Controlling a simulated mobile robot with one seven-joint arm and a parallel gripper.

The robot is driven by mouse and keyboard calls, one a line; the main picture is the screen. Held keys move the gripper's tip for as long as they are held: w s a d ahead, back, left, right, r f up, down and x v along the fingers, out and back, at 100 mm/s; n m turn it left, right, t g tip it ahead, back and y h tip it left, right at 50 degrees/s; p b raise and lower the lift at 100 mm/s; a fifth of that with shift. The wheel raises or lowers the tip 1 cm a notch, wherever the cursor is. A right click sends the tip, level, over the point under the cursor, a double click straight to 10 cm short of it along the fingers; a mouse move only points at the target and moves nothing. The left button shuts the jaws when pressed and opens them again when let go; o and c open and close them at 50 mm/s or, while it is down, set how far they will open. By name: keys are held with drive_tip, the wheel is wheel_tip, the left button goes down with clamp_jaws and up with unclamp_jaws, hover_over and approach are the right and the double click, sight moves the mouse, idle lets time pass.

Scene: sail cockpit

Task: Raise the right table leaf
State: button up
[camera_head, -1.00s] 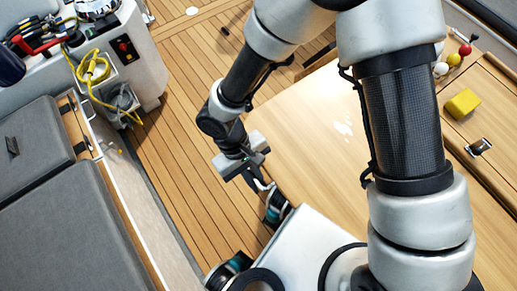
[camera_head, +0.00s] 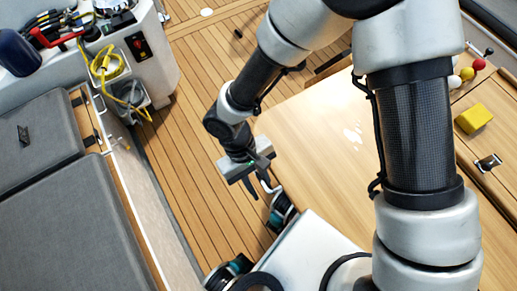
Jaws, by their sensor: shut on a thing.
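The light wood table leaf (camera_head: 308,132) lies in the middle of the head view, with its left edge over the cockpit floor. Its right side is hidden behind my arm, and its exact tilt is hard to tell. My gripper (camera_head: 262,187) is at the left edge of the leaf, near its lower corner. It is shut on the leaf's edge, though the contact between fingers and wood is small and partly hidden.
A yellow block (camera_head: 473,119), a metal latch (camera_head: 488,162) and coloured balls (camera_head: 467,73) are on the table at right. Grey cushions (camera_head: 60,220) line the left bench. A console with a yellow cord (camera_head: 103,66) stands at upper left. Planked floor (camera_head: 185,150) between is clear.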

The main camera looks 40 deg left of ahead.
drive_tip(key=s+v, duration=0.1)
drive_tip(key=v, duration=1.6)
drive_tip(key=shift+w+r, duration=0.2)
drive_tip(key=shift+w, duration=0.3)
drive_tip(key=shift+f, duration=0.1)
